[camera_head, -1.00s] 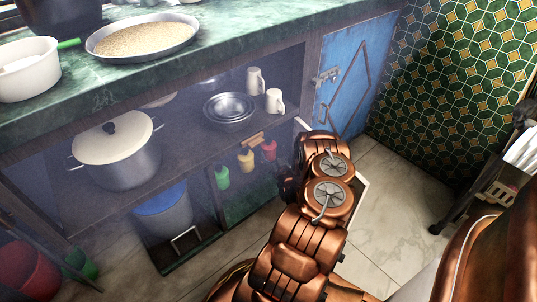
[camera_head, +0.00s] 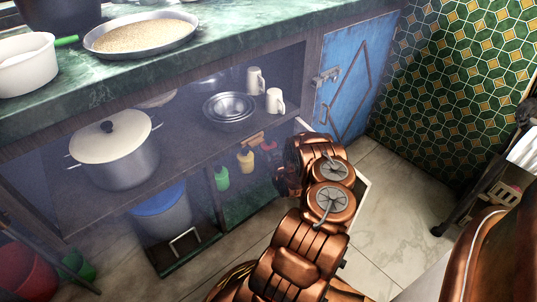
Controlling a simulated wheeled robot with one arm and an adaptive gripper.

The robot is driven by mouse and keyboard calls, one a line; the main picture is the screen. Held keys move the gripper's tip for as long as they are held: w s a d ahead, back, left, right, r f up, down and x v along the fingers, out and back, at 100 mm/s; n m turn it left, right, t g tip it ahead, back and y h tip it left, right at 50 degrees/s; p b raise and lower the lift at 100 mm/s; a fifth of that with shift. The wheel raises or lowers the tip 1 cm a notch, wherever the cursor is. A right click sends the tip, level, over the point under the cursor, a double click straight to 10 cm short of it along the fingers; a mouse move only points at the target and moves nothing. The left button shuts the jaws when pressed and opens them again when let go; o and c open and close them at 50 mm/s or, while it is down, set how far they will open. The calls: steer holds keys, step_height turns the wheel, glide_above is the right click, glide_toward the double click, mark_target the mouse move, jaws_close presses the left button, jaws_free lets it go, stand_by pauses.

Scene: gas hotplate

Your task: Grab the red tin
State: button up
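I cannot make out a clear red tin. A small red container (camera_head: 268,147) shows under the cabinet's middle shelf, right of a yellow and a green one. It looks more like a bottle than a tin, and the arm's end partly covers its surroundings. My copper arm reaches up from the bottom toward the open cabinet. The dark end of it, where my gripper (camera_head: 281,180) seems to be, is just below and right of the red container. The fingers are mostly hidden behind the arm links, so their opening does not show.
A shelf edge (camera_head: 190,158) bears a lidded pot (camera_head: 122,170), nested metal bowls (camera_head: 229,108) and white mugs (camera_head: 275,101). Below stand a yellow bottle (camera_head: 246,161), a green bottle (camera_head: 221,178) and a blue-lidded bucket (camera_head: 163,215). A blue door (camera_head: 352,75) is right.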

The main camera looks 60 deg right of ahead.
steer(key=c, duration=1.3)
steer(key=shift+r, duration=0.1)
